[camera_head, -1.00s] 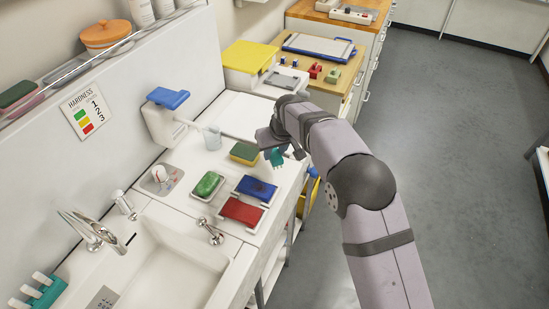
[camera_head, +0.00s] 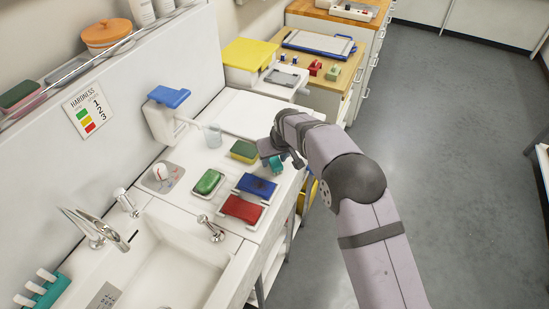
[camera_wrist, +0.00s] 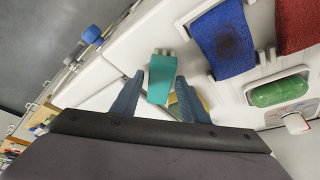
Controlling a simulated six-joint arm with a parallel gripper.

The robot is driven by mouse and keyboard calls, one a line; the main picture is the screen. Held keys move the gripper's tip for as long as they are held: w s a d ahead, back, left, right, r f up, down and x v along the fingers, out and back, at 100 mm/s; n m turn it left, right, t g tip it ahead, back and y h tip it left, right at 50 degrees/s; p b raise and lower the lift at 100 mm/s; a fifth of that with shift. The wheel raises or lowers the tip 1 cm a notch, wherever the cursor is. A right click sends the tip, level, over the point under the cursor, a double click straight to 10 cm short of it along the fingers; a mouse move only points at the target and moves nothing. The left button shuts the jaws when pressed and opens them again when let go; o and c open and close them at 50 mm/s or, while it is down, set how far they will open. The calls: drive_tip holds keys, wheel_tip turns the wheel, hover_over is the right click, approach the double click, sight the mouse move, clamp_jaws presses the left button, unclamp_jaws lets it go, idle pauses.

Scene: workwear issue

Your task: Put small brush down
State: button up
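The small teal brush (camera_wrist: 161,80) shows between the two blue-grey fingers of my gripper (camera_wrist: 160,84) in the wrist view, its bristle end pointing away from the wrist. A narrow gap seems to show beside it, so whether the fingers press on it is unclear. In the camera_head view the brush (camera_head: 277,164) is just under my gripper (camera_head: 281,157), low over the right edge of the white counter (camera_head: 226,160). I cannot tell whether it touches the counter.
A green-and-yellow sponge (camera_head: 244,151) is left of the brush. A blue pad (camera_head: 257,186) and a red pad (camera_head: 242,209) in white trays lie in front. A green soap (camera_head: 208,182) and a clear cup (camera_head: 213,137) stand further left. The sink (camera_head: 170,262) is at front left.

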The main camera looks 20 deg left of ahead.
drive_tip(key=shift+r, duration=0.1)
drive_tip(key=shift+r, duration=0.3)
drive_tip(key=b+v, duration=0.3)
drive_tip(key=v, duration=0.8)
drive_tip(key=shift+s+d+r+b, duration=0.15)
drive_tip(key=shift+r+b, duration=0.1)
drive_tip(key=shift+b, duration=0.05)
drive_tip(key=s+d+f+m+g+h, duration=0.1)
drive_tip(key=s+d+m, duration=0.15)
drive_tip(key=d, duration=0.95)
drive_tip(key=s+d+f+m+h, duration=0.1)
drive_tip(key=s+d+f+m, duration=0.15)
drive_tip(key=d, duration=1.05)
drive_tip(key=s+d+f+m+g, duration=0.1)
drive_tip(key=s+d+f+m, duration=0.1)
drive_tip(key=s+d, duration=0.5)
drive_tip(key=s+d+f+m+g+h, duration=0.1)
drive_tip(key=s+d+f+m, duration=0.1)
drive_tip(key=s+d, duration=0.5)
drive_tip(key=s+f, duration=0.1)
drive_tip(key=s, duration=0.3)
drive_tip(key=shift+d, duration=0.15)
